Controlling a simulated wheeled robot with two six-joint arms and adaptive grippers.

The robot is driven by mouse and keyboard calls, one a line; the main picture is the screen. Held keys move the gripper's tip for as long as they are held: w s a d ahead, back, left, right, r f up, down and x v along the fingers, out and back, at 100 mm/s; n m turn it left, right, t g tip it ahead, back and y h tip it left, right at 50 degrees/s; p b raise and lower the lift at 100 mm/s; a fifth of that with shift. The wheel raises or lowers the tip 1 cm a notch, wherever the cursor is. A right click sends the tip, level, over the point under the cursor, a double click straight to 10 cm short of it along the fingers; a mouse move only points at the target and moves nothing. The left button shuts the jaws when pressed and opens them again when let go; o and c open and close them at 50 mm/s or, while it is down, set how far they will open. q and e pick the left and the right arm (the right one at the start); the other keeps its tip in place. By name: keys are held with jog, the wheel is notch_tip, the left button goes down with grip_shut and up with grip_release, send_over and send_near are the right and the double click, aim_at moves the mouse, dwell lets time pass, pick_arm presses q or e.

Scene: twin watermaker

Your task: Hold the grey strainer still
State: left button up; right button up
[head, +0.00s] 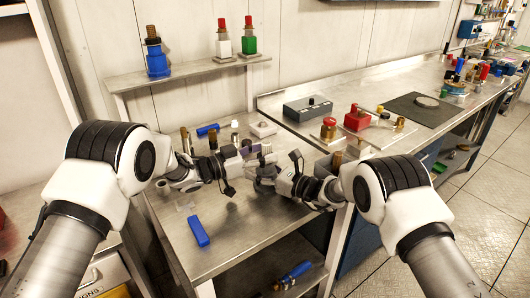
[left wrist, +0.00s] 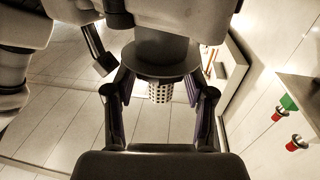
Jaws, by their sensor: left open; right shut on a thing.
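The grey strainer (left wrist: 159,92) shows in the left wrist view as a perforated basket under a dark round flange (left wrist: 155,60). It is between the two fingers of my left gripper (left wrist: 159,108), which stand open with gaps on both sides. In the head view my left gripper (head: 258,152) is over the steel bench, close to my right gripper (head: 263,174). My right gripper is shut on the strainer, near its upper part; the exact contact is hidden. In the head view the strainer is mostly hidden between the grippers.
The steel bench (head: 240,240) holds a blue block (head: 198,231) in front and a blue piece (head: 208,129) behind. A shelf (head: 190,76) behind carries blue, white and green fittings. A longer counter on the right holds a grey box (head: 307,108) and a red part (head: 357,118).

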pick_arm(q)
jog(key=v, duration=1.1)
jog(key=shift+a, duration=0.25)
jog(key=shift+s, duration=0.15)
pick_arm(e)
jog(key=o, duration=1.6)
